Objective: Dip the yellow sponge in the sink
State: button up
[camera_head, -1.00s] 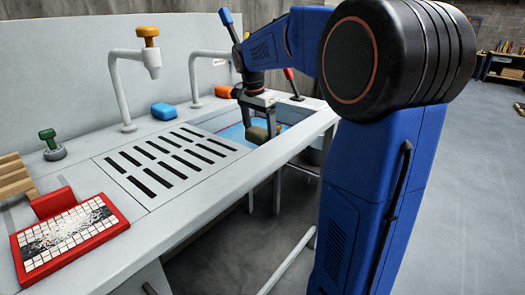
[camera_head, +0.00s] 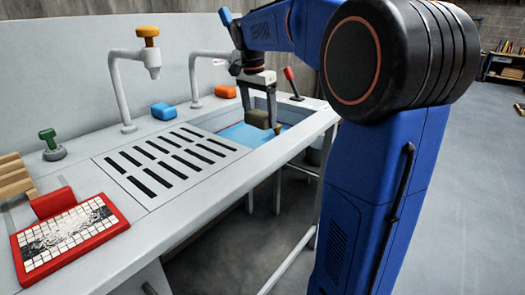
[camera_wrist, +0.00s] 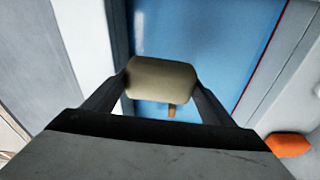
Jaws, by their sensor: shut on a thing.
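My gripper (camera_head: 260,112) hangs over the sink (camera_head: 296,112) on the right part of the counter. It is shut on the yellow sponge (camera_head: 257,118), which looks dull olive-tan. In the wrist view the sponge (camera_wrist: 162,82) sits between the two fingers (camera_wrist: 160,92), with the blue sink water (camera_wrist: 205,40) behind it. The sponge appears above the water; whether its underside touches cannot be told. A small brown thing (camera_wrist: 171,111) shows just past the sponge, unclear.
A slotted drain panel (camera_head: 170,160) lies left of the sink. A red lever (camera_head: 291,82) stands behind the sink. A red-framed mosaic panel (camera_head: 68,236) lies at the front left.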

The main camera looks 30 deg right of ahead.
aim_at(261, 112)
jog(key=shift+r, duration=2.05)
